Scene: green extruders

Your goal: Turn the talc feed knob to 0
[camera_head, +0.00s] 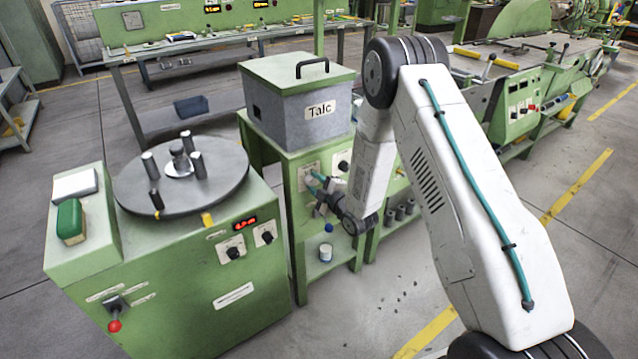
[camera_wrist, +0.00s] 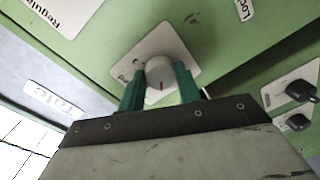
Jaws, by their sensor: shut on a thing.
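The talc feed knob (camera_wrist: 160,72) is a light grey round knob with a red pointer mark, on a white plate (camera_wrist: 120,72) on a green panel. In the wrist view the red mark points down in the picture; the plate's scale is mostly hidden. My gripper (camera_wrist: 158,76) has its teal fingers on both sides of the knob, shut on it. In the head view my gripper (camera_head: 322,188) is at the front of the green stand (camera_head: 291,230) under the grey box labelled Talc (camera_head: 290,112), and the knob cannot be made out.
Black knobs (camera_wrist: 300,90) sit on plates to the right in the wrist view. A turntable machine (camera_head: 195,290) stands left of the stand. A white bottle with a blue cap (camera_head: 325,252) is on the lower shelf. The floor in front is open.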

